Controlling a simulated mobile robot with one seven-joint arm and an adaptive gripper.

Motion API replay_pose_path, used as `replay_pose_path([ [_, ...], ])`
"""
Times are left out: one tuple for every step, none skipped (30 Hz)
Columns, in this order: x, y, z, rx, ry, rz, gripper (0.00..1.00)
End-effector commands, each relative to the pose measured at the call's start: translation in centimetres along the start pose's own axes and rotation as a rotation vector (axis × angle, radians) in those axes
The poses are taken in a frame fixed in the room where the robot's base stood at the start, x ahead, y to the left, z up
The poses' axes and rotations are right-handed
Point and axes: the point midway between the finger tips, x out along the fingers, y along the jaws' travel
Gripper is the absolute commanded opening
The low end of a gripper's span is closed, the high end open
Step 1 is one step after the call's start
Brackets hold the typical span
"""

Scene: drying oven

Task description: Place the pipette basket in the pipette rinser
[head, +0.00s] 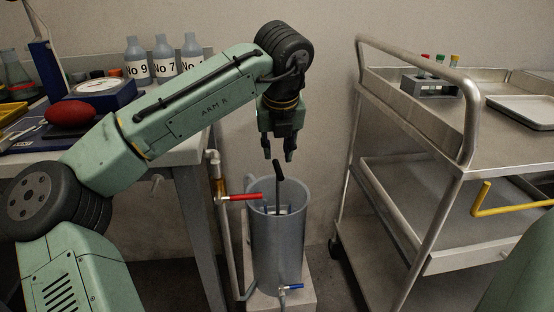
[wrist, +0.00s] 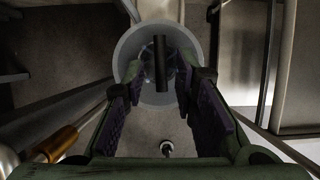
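The pipette rinser (head: 277,250) is a tall grey cylinder on a low pale block, between the bench and the cart. The pipette basket (head: 285,209) is inside it, seen only at the mouth. Its dark handle (head: 278,172) stands up above the rim and leans slightly. My gripper (head: 279,157) points down just above the handle, apart from it. In the wrist view the handle (wrist: 161,62) shows beyond my fingers (wrist: 163,95), which are spread and empty. The rinser rim (wrist: 122,52) rings the handle there. The basket's lower part is hidden by the rinser wall.
A red-handled valve (head: 240,197) on a pipe stands at the rinser's left, and a blue-handled tap (head: 291,287) is at its base. The bench (head: 185,150) with bottles (head: 164,60) and a scale (head: 95,88) is left. A steel cart (head: 445,190) is right.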

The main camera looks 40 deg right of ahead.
Motion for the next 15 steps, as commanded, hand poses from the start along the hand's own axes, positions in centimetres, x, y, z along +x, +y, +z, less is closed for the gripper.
replay_pose_path([
  [-1.4,0.0,0.1,0.000,-0.001,-0.001,0.26],
  [-2.0,-0.1,0.1,0.000,-0.002,-0.002,0.26],
  [-2.8,0.0,0.1,0.000,-0.001,0.000,0.26],
  [-3.3,0.0,0.1,0.000,-0.001,-0.001,0.26],
  [-3.8,0.0,0.1,0.000,-0.001,-0.001,0.26],
  [-4.4,0.0,0.1,0.001,0.000,0.000,0.26],
  [-4.8,-0.1,0.1,0.001,0.000,-0.001,0.26],
  [-5.1,-0.1,0.1,0.001,0.000,-0.001,0.26],
  [-5.5,0.0,0.0,0.001,0.001,0.000,0.26],
  [-5.7,0.0,0.0,0.001,0.001,0.000,0.26],
  [-5.8,0.0,0.0,0.001,0.001,0.000,0.26],
  [-6.0,0.0,0.0,0.001,0.001,0.000,0.26],
  [-6.1,0.0,0.0,0.001,0.001,0.000,0.26],
  [-6.2,0.0,0.0,0.001,0.001,0.000,0.26],
  [-6.2,0.0,0.0,0.001,0.001,0.000,0.26],
])
